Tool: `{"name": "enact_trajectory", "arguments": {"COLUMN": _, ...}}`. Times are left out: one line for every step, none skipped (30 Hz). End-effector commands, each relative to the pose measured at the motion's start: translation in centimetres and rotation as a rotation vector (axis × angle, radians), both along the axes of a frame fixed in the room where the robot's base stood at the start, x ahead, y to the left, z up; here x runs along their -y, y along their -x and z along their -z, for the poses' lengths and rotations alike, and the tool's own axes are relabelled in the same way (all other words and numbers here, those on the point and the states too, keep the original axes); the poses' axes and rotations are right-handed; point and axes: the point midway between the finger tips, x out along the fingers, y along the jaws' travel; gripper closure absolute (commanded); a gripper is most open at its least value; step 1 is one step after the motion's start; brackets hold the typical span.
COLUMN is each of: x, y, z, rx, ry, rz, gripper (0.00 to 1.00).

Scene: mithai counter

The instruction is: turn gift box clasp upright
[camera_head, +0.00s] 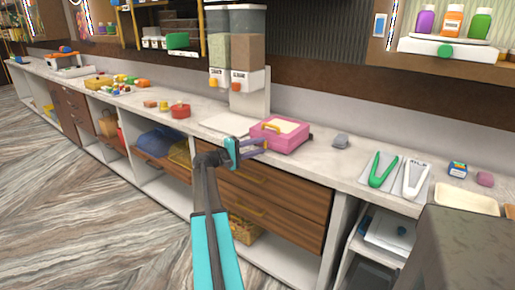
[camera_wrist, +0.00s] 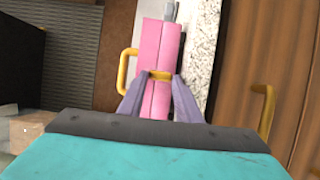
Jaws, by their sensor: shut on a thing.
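The pink gift box (camera_head: 290,143) sits near the counter's front edge, with a cream panel and a yellow handle (camera_head: 271,127) on top. In the wrist view the box (camera_wrist: 151,45) is seen front-on and turned sideways, with its handle (camera_wrist: 124,72) on the left. The yellow clasp (camera_wrist: 160,75) lies crosswise over the box's seam. My gripper (camera_wrist: 160,80) has its purple fingers closed on the clasp, one at each end. In the head view my gripper (camera_head: 262,144) reaches the box's front from the left, and the clasp cannot be made out.
Green tongs (camera_head: 381,171) and white tongs (camera_head: 414,178) lie further right. Two dispensers (camera_head: 249,57) stand behind. Wooden drawers (camera_head: 265,203) are below the counter.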

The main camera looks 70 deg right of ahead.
Motion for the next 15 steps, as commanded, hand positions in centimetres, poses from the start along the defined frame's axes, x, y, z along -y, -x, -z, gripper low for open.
{"name": "enact_trajectory", "arguments": {"x": 0.02, "y": -0.08, "z": -0.01, "rx": -0.004, "ry": -0.001, "rz": -0.002, "gripper": 0.91}}
{"name": "enact_trajectory", "arguments": {"x": 0.02, "y": -0.08, "z": -0.02, "rx": -0.005, "ry": -0.001, "rz": -0.002, "gripper": 0.91}}
{"name": "enact_trajectory", "arguments": {"x": 0.02, "y": -0.08, "z": -0.01, "rx": -0.005, "ry": -0.001, "rz": -0.002, "gripper": 0.91}}
{"name": "enact_trajectory", "arguments": {"x": 0.02, "y": -0.07, "z": -0.02, "rx": -0.005, "ry": -0.001, "rz": -0.002, "gripper": 0.91}}
{"name": "enact_trajectory", "arguments": {"x": 0.02, "y": -0.07, "z": -0.01, "rx": -0.005, "ry": -0.001, "rz": -0.002, "gripper": 0.91}}
{"name": "enact_trajectory", "arguments": {"x": 0.02, "y": -0.07, "z": -0.01, "rx": -0.005, "ry": -0.001, "rz": -0.002, "gripper": 0.91}}
{"name": "enact_trajectory", "arguments": {"x": 0.01, "y": -0.07, "z": -0.01, "rx": -0.005, "ry": -0.001, "rz": -0.002, "gripper": 0.91}}
{"name": "enact_trajectory", "arguments": {"x": 0.02, "y": -0.06, "z": -0.01, "rx": -0.005, "ry": -0.001, "rz": -0.002, "gripper": 0.91}}
{"name": "enact_trajectory", "arguments": {"x": 0.02, "y": -0.06, "z": 0.0, "rx": -0.005, "ry": -0.001, "rz": -0.002, "gripper": 0.91}}
{"name": "enact_trajectory", "arguments": {"x": 0.02, "y": -0.06, "z": 0.0, "rx": -0.005, "ry": -0.001, "rz": -0.002, "gripper": 0.91}}
{"name": "enact_trajectory", "arguments": {"x": 0.02, "y": -0.06, "z": 0.0, "rx": -0.005, "ry": -0.001, "rz": -0.002, "gripper": 0.64}}
{"name": "enact_trajectory", "arguments": {"x": 0.01, "y": -0.05, "z": 0.0, "rx": -0.004, "ry": -0.001, "rz": -0.001, "gripper": 0.57}}
{"name": "enact_trajectory", "arguments": {"x": 0.01, "y": -0.05, "z": 0.01, "rx": -0.004, "ry": -0.001, "rz": -0.001, "gripper": 0.52}}
{"name": "enact_trajectory", "arguments": {"x": 0.02, "y": -0.04, "z": 0.01, "rx": -0.004, "ry": -0.001, "rz": -0.001, "gripper": 0.5}}
{"name": "enact_trajectory", "arguments": {"x": 0.01, "y": -0.03, "z": 0.03, "rx": -0.004, "ry": -0.002, "rz": -0.001, "gripper": 0.5}}
